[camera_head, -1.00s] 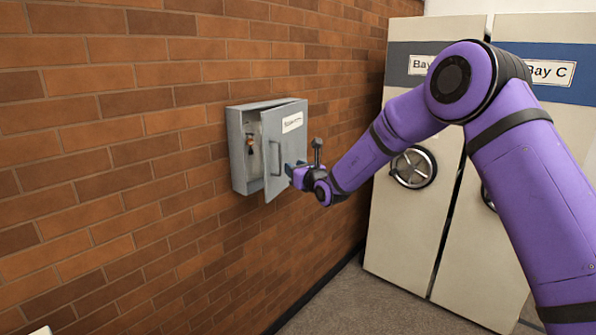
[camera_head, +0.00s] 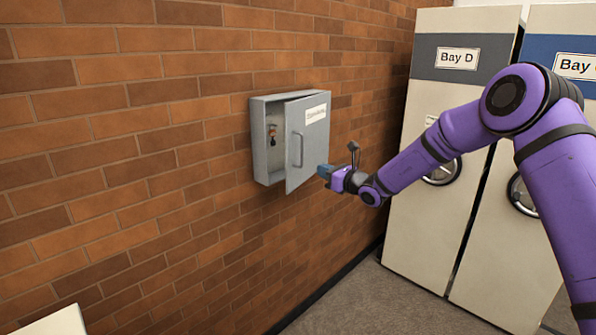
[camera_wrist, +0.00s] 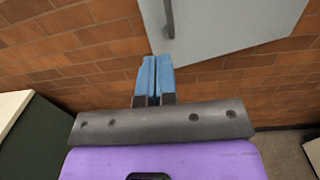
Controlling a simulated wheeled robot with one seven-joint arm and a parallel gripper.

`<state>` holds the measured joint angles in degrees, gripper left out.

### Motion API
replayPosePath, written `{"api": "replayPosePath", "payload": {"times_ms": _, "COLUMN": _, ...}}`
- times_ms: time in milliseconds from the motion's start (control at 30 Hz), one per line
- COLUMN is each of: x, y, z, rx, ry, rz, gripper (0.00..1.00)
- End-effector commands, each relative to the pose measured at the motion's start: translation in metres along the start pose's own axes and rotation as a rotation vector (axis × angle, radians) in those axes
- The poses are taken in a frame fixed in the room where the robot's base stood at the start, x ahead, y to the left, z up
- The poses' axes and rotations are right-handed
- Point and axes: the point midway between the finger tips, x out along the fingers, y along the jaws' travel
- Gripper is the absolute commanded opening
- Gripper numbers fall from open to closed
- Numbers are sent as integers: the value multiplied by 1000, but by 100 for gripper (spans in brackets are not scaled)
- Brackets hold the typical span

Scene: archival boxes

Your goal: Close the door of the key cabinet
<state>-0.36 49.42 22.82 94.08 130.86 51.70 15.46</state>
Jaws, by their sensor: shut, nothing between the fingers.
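The grey key cabinet (camera_head: 267,143) is fixed to the brick wall. Its door (camera_head: 307,148), with a white label and a bar handle (camera_head: 297,150), stands partly open, hinged on the right side. Keys (camera_head: 272,132) hang inside, seen through the gap at the left. My gripper (camera_head: 322,171) is just right of the door's lower right part, with its blue fingers together and empty. In the wrist view, the fingers (camera_wrist: 154,78) point toward the lower edge of the door (camera_wrist: 225,25), near the handle's end (camera_wrist: 168,18). I cannot tell whether they touch the door.
Tall cream storage units (camera_head: 440,190) with wheel handles stand at the right, behind my arm. A pale surface corner (camera_head: 55,322) shows at the lower left. The grey floor (camera_head: 390,300) between is clear.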

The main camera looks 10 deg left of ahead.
Motion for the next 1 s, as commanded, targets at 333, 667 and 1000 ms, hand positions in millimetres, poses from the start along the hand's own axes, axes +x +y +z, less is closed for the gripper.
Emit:
{"api": "replayPosePath", "payload": {"times_ms": 333, "x": -24, "y": -20, "z": -26, "rx": -2, "ry": 17, "rz": 207, "gripper": 0}}
{"api": "replayPosePath", "payload": {"times_ms": 667, "x": 0, "y": -14, "z": -28, "rx": -4, "ry": 21, "rz": 226, "gripper": 0}}
{"api": "replayPosePath", "payload": {"times_ms": 1000, "x": 62, "y": 0, "z": -30, "rx": -4, "ry": 21, "rz": 225, "gripper": 0}}
